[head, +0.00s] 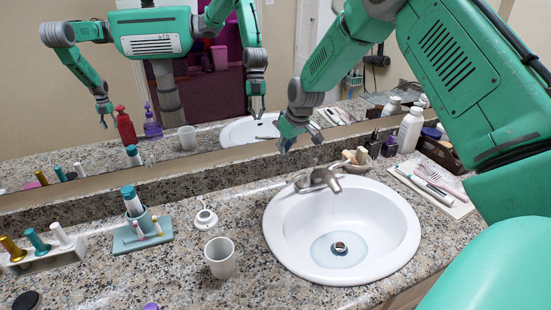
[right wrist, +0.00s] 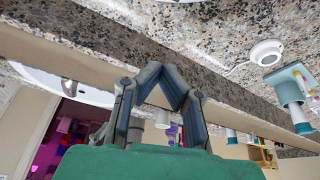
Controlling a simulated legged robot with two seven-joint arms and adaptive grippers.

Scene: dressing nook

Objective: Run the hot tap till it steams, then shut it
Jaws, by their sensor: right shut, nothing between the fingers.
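The white sink basin (head: 398,222) is set in the speckled counter, with a shallow bluish pool around its drain (head: 340,247). The metal tap (head: 320,178) stands at its back rim, with lever handles beside the spout. I cannot make out a clear stream, and no steam shows. My right gripper (head: 285,142) is shut and empty, above and slightly left of the tap, in front of the mirror and apart from the handles. Its closed fingers fill the middle of the right wrist view (right wrist: 172,80). My left gripper shows only as a mirror reflection.
A grey cup (head: 220,258) stands left of the basin, near a small white round item (head: 205,218) and a teal holder (head: 142,235). A white bottle (head: 410,130) and a tray of brushes (head: 432,188) are on the right. The mirror (head: 215,100) runs along the back.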

